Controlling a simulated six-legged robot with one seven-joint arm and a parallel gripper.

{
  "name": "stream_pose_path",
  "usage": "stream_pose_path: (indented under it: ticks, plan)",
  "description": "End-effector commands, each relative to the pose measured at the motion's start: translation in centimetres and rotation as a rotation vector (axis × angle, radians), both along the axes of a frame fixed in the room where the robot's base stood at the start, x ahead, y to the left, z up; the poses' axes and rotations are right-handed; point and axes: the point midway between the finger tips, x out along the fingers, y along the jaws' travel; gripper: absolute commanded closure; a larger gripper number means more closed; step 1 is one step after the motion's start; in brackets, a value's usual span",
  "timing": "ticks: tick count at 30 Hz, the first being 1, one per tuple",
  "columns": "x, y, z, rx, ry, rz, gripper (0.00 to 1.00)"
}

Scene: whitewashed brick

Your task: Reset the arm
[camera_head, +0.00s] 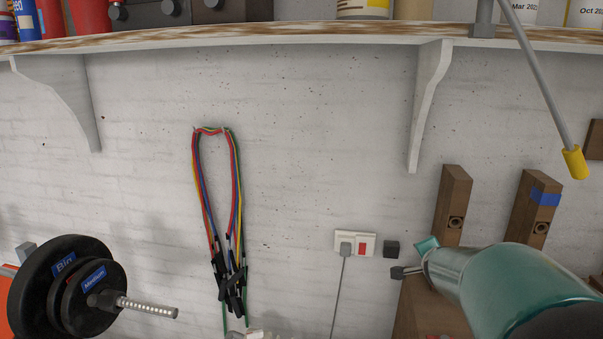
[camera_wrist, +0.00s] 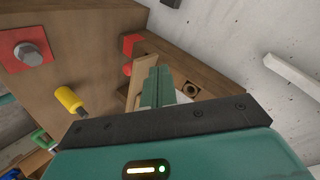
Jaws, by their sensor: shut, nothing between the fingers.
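My gripper (camera_wrist: 158,88) shows in the wrist view with its teal fingers together and nothing between them. The fingers point toward a brown wooden structure (camera_wrist: 95,28) with a bolt and colored pegs on it. I cannot tell whether they touch it. In the head view my teal arm reaches in from the lower right, in front of the wooden posts. The fingers cannot be made out clearly there.
A shelf (camera_head: 260,36) with white brackets spans the top of the wall. Colored cords (camera_head: 206,190) hang on the wall. A barbell with black plates (camera_head: 45,295) is at lower left. A wall socket (camera_head: 354,243) and wooden posts (camera_head: 453,205) are near my arm. A yellow-tipped rod (camera_head: 575,163) hangs at right.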

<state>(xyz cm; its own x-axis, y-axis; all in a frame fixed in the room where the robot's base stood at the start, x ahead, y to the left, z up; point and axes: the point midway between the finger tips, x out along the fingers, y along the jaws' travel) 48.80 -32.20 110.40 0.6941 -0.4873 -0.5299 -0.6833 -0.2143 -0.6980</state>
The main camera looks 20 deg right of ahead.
Motion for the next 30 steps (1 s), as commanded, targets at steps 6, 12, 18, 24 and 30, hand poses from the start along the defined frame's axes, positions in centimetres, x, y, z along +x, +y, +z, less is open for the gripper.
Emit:
stream_pose_path:
  ticks: [6,12,18,24,30]
  plan:
    - [-1.9,15.0,2.4,-0.073,0.170,0.476,1.00]
    - [-8.3,25.5,2.6,-0.227,0.367,0.876,1.00]
    - [-16.2,31.1,1.4,-0.421,0.576,1.175,1.00]
    - [-19.9,32.2,0.6,-0.518,0.689,1.285,1.00]
    - [-20.1,32.2,0.5,-0.522,0.697,1.291,1.00]
